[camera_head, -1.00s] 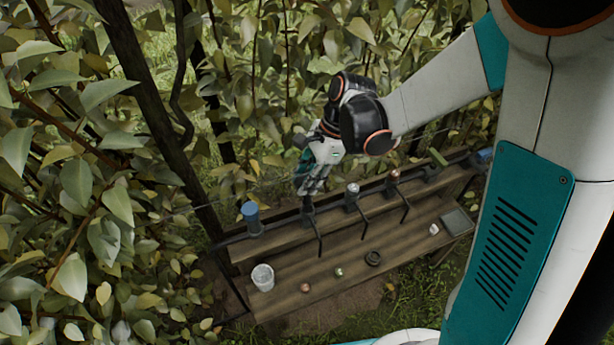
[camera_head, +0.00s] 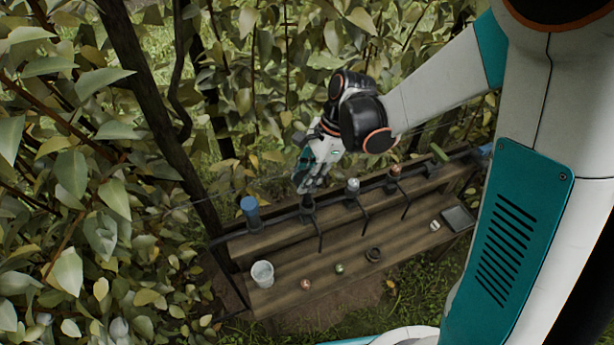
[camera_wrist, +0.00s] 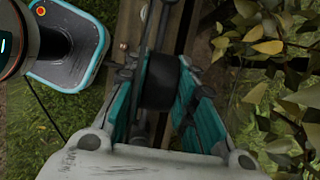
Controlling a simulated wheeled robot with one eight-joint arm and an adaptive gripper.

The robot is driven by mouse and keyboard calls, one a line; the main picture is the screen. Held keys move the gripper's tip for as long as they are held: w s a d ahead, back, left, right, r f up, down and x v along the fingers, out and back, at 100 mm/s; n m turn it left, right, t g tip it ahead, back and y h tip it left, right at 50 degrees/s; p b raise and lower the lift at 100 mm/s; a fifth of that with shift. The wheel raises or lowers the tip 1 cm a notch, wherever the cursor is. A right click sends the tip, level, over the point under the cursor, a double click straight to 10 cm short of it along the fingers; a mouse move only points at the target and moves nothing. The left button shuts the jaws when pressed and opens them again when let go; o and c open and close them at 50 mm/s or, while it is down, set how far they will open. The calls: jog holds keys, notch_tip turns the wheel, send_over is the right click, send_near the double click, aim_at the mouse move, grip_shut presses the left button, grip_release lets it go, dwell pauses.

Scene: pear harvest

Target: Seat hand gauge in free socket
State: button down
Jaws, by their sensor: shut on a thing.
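My gripper (camera_head: 307,190) is over the back rail of a wooden bench, pointing down. In the wrist view the teal-padded fingers (camera_wrist: 165,100) are shut around a thick black cylinder (camera_wrist: 158,82), seemingly the hand gauge. In the head view a dark socket or holder (camera_head: 308,208) sits on the rail right below my fingertips. I cannot tell whether the gauge's lower end is inside it or just above. Other holders on the rail carry a blue-topped piece (camera_head: 250,210) to the left, and a silver-topped (camera_head: 353,186) and a copper-topped piece (camera_head: 394,171) to the right.
The bench's lower shelf (camera_head: 320,265) holds a white cup (camera_head: 262,273), a black ring (camera_head: 374,255), small round things and a grey tray (camera_head: 458,218). Thin black rods slope forward from the rail. A green piece (camera_head: 439,154) is at the far right. Leafy branches crowd the left and back.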

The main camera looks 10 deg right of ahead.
jog(key=shift+f+b, duration=1.05)
jog(key=shift+f, duration=0.2)
dwell(0.7)
jog(key=c, duration=1.2)
grip_release()
jog(key=shift+c, duration=0.2)
jog(key=v, duration=1.2)
